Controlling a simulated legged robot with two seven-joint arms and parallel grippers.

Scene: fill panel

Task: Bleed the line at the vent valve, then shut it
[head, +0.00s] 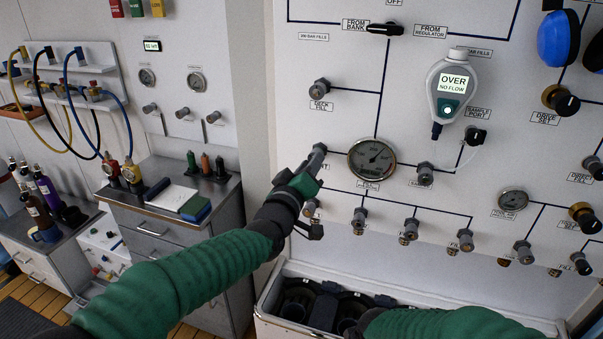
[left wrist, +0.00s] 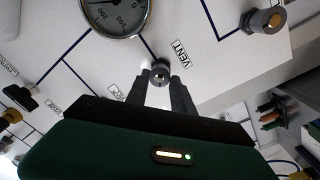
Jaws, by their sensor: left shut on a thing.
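The vent valve (left wrist: 160,70) is a small grey knob beside the VENT label (left wrist: 180,50) in the left wrist view. My left gripper (left wrist: 160,84) is shut on this knob, one finger on each side. The gauge also shows in the left wrist view (left wrist: 115,12). How far the valve is turned cannot be told.
A handheld meter (head: 452,85) on the panel reads OVER, NO FLOW. A deck fill knob (head: 320,88) is above my left gripper, and several small valves line the panel below the gauge. An open white chest (head: 270,300) stands beneath. A grey cabinet (head: 150,225) is at left.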

